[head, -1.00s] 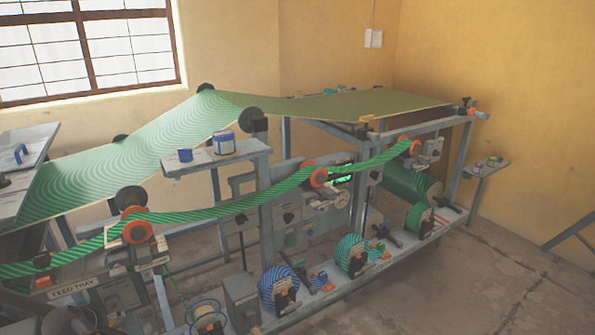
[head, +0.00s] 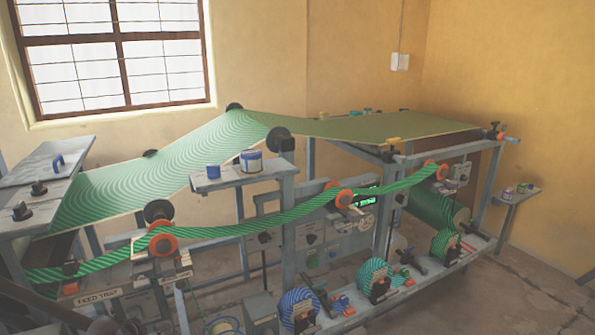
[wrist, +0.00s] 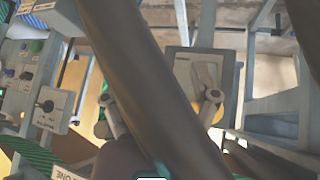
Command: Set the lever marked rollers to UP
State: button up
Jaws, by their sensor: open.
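No lever with a readable "rollers" mark shows in either view. Small black knobs (head: 311,239) sit on the machine's middle panels, with unreadable labels. My gripper (wrist: 161,108) shows in the wrist view with its fingers apart; a thick dark bar crosses the view between them. I see nothing held. The lever plate is left of the fingers.
A green striped web (head: 250,225) runs over orange-flanged rollers along the machine's front. A sign reading FEED TRAY (head: 97,297) is at the lower left. A grey shelf (head: 205,183) holds blue containers. Several striped reels line the lower rail. Bare floor (head: 490,290) lies at the right.

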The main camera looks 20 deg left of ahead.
jog(key=w+d+f+m+g+h, duration=0.1)
jog(key=w+d, duration=0.6)
jog(key=d, duration=0.5)
jog(key=w+d+m+g+h, duration=0.1)
jog(key=w+d+m, duration=0.1)
jog(key=w+d, duration=0.8)
jog(key=w+d+f+m+g+h, duration=0.1)
jog(key=w+d, duration=0.3)
jog(key=d, duration=1.1)
jog(key=s+d+m+g+y, duration=0.1)
jog(key=s+d+m+g, duration=0.15)
jog(key=d, duration=1.45)
jog(key=s+d+m+g, duration=0.1)
jog(key=s+d, duration=0.3)
jog(key=d, duration=1.4)
notch_tip(320, 180, up, 21)
jog(key=p, duration=2.2)
